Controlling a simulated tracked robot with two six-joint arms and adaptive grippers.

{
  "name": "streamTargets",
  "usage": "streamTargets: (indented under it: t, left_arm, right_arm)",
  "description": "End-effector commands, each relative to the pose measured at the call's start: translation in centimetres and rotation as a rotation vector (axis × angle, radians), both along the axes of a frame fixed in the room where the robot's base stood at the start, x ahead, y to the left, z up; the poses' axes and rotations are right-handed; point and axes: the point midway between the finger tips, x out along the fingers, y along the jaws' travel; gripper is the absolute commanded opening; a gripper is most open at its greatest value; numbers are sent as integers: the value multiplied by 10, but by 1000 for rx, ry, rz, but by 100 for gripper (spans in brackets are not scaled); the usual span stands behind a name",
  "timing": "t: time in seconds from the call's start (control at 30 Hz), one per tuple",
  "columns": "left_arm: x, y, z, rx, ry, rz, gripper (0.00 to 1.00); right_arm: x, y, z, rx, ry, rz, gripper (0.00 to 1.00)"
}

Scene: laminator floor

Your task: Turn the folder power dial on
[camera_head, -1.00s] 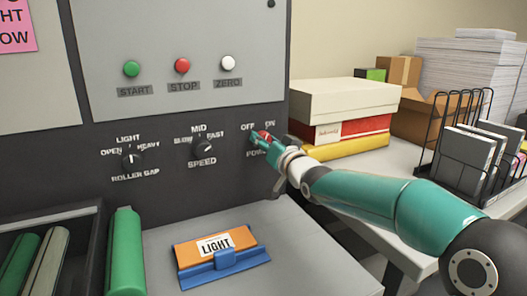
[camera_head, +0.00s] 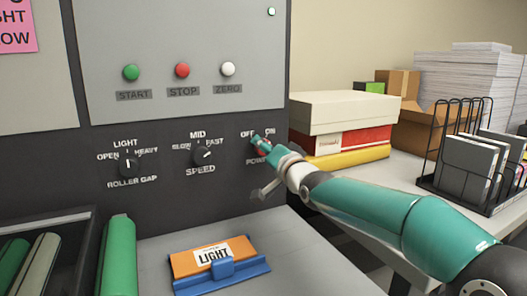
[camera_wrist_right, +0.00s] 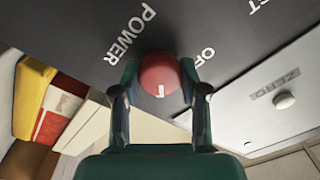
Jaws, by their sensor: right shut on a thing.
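The power dial (camera_wrist_right: 158,70) is a red round knob on the machine's dark front panel, with a white mark. In the right wrist view the mark points down the picture, away from the POWER and OFF lettering; the ON lettering is hidden there. My right gripper (camera_wrist_right: 159,80) is shut on the dial, one finger on each side. In the head view my right gripper (camera_head: 260,141) is at the panel below the OFF and ON labels and mostly covers the dial. A small indicator lamp (camera_head: 271,12) at the top of the panel is lit. My left gripper is out of view.
The speed dial (camera_head: 202,154) and roller gap dial (camera_head: 129,167) are left of my gripper. Start, stop and zero buttons (camera_head: 228,69) sit above. An orange and blue LIGHT block (camera_head: 190,263) lies on the shelf below. Boxes (camera_head: 340,105) and a wire rack (camera_head: 430,165) stand at right.

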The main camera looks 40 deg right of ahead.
Motion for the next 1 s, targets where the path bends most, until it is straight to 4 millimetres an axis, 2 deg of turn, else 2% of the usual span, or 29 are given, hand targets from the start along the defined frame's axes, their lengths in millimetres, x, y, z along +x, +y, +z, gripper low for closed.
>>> streamTargets:
  t: [0.03, 0.17, 0.2, 0.33, 0.63, 0.77, 1.0]
  left_arm:
    - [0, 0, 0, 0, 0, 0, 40]
    - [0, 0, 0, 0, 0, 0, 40]
    - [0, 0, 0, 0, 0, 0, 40]
    - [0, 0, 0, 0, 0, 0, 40]
    - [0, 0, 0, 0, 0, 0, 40]
    - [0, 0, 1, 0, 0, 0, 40]
    - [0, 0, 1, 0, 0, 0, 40]
  right_arm:
    - [1, 1, -7, 7, 15, 2, 8]
    - [1, 1, -7, 7, 15, 2, 8]
    - [1, 1, -7, 6, 15, 2, 48]
    - [1, 1, -5, 5, 12, 2, 68]
    - [0, 1, -2, 1, 5, 1, 68]
    - [-6, 2, -2, 1, 5, 1, 68]
    - [-42, 14, -3, 1, 4, 0, 68]
